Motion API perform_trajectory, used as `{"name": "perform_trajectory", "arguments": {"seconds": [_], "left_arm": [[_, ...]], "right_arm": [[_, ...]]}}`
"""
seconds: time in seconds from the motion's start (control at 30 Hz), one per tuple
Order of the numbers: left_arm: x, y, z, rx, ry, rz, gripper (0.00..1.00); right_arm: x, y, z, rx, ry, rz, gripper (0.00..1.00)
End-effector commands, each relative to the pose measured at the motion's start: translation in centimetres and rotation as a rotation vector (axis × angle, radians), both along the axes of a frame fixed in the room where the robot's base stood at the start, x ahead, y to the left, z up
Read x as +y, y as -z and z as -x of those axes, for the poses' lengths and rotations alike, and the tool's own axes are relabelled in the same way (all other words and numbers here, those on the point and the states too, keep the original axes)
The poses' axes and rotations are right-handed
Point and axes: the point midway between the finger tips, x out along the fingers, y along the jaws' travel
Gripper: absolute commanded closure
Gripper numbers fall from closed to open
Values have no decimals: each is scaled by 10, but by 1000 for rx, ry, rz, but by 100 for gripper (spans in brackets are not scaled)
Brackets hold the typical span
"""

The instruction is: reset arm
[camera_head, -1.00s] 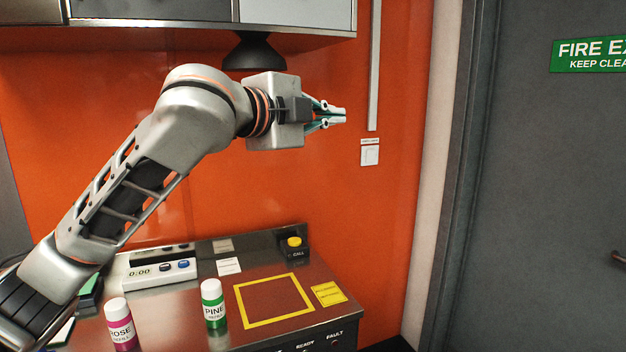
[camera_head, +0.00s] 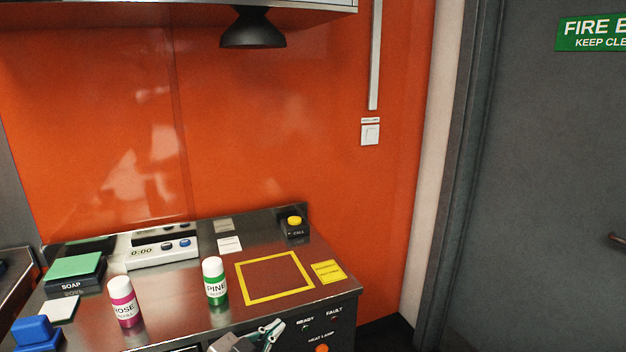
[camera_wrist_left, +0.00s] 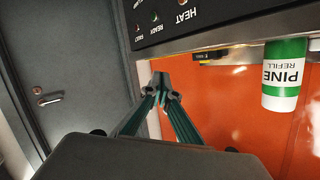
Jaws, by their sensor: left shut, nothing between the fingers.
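My left gripper (camera_head: 270,332) shows at the bottom edge of the head view, low against the front of the steel counter (camera_head: 200,312). Its fingers are shut with nothing between them; in the left wrist view the fingertips (camera_wrist_left: 160,86) meet in front of the control panel. Most of the left arm is out of the head view. My right gripper is not in view.
A green-labelled PINE bottle (camera_head: 215,283) and a pink ROSE bottle (camera_head: 124,302) stand on the counter. A yellow-framed square (camera_head: 240,284), a call button (camera_head: 294,227), a timer (camera_head: 162,252) and a soap box (camera_head: 73,272) are also there. A grey door (camera_head: 540,180) stands right.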

Motion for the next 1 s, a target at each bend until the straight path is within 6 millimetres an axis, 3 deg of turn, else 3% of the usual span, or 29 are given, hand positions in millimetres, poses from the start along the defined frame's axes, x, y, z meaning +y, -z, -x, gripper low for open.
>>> {"name": "perform_trajectory", "arguments": {"seconds": [0.03, 0.2, 0.43, 0.6, 0.7, 1.0], "left_arm": [[10, 31, 20, 46, -31, 19, 100], [44, 111, 84, 159, -132, 62, 100], [87, 192, 187, 293, -254, 82, 100], [107, 221, 240, 350, -305, 79, 100], [113, 228, 255, 365, -318, 76, 100], [114, 229, 258, 367, -321, 77, 100]], "right_arm": [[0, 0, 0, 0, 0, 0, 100], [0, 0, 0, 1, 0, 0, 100], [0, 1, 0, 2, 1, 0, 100], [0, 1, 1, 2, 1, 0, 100], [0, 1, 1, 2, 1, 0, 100], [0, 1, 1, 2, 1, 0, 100]]}}
